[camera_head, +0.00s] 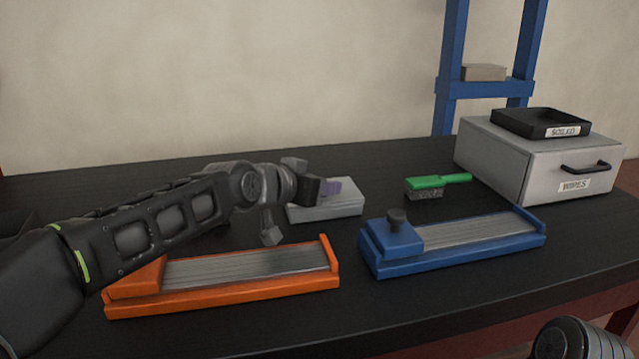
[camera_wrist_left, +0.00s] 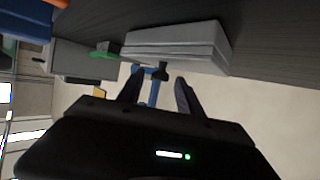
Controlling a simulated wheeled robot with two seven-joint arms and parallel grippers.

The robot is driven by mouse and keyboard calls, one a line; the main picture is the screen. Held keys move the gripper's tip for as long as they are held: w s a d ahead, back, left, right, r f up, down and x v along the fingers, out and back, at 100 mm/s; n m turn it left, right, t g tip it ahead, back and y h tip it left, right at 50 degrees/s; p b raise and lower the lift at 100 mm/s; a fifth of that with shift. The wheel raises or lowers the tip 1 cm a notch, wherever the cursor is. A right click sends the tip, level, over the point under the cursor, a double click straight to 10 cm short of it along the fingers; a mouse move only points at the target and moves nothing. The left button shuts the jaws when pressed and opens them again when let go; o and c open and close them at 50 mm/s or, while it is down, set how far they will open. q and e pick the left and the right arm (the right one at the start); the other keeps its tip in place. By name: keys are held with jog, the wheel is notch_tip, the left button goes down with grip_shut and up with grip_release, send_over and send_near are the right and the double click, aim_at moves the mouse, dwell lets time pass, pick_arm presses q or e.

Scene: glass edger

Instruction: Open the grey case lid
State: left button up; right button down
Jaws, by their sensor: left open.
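The grey case (camera_head: 345,206) lies on the dark table behind the orange tool, and its lid looks shut. In the left wrist view the case (camera_wrist_left: 172,40) shows as a light grey box with a seam along its side, just beyond the fingertips. My left gripper (camera_head: 322,188) is at the case's left rear part in the head view and hides some of it. In the left wrist view its two fingers (camera_wrist_left: 158,76) are apart with nothing between them. I cannot tell whether a finger touches the case. My right gripper is not in view.
An orange block (camera_head: 135,281) with a ribbed plate stands in front, a blue one (camera_head: 395,240) to its right. A green brush (camera_head: 438,182), a grey drawer box (camera_head: 545,160) and a black tray (camera_head: 540,121) on it are at right. Bare table lies between case and brush.

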pick_arm(q)
jog(key=shift+c, duration=0.5)
grip_shut()
dwell(1.0)
